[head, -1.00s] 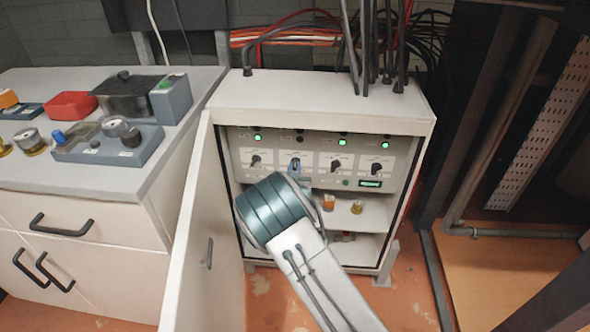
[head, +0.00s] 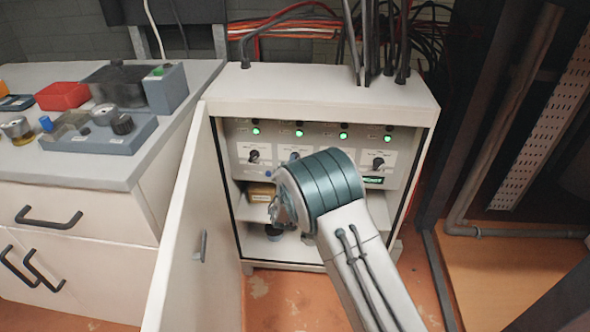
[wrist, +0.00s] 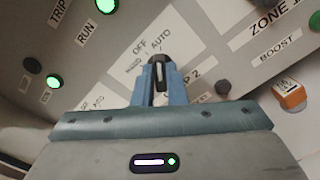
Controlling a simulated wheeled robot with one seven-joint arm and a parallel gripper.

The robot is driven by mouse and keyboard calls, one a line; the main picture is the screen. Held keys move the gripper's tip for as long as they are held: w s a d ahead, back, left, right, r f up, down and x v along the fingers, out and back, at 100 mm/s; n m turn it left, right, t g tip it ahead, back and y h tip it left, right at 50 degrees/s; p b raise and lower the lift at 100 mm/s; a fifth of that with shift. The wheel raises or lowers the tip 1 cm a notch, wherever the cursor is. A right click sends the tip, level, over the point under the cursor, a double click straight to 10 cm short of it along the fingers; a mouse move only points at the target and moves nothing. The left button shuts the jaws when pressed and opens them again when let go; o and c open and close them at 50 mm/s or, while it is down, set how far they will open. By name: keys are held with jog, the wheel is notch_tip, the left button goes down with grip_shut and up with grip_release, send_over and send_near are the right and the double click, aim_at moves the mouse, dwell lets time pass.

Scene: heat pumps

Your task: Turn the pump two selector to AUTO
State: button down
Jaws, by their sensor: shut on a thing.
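The pump two selector (wrist: 159,75) is a dark knob with a white pointer line, on a label reading OFF, AUTO and part of "P 2" in the wrist view. Its line points up in that view, toward the word AUTO. My gripper (wrist: 160,78) has its blue fingers shut on the knob, one on each side. In the head view my wrist covers most of this selector on the grey panel (head: 240,150). A green run lamp (head: 299,133) above it is lit.
The white cabinet (head: 320,92) stands with its door (head: 185,230) open at the left. Other selectors (head: 253,155) sit on the same panel. A small orange-and-white object (wrist: 289,95) is right of my gripper. Small items lie on the shelves below.

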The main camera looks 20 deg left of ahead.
jog(key=shift+m+b, duration=0.5)
jog(key=shift+m, duration=0.1)
jog(key=c, duration=1.5)
grip_release()
jog(key=shift+o, duration=0.2)
jog(key=p+v, duration=0.2)
jog(key=v, duration=1.2)
jog(key=shift+w, duration=0.1)
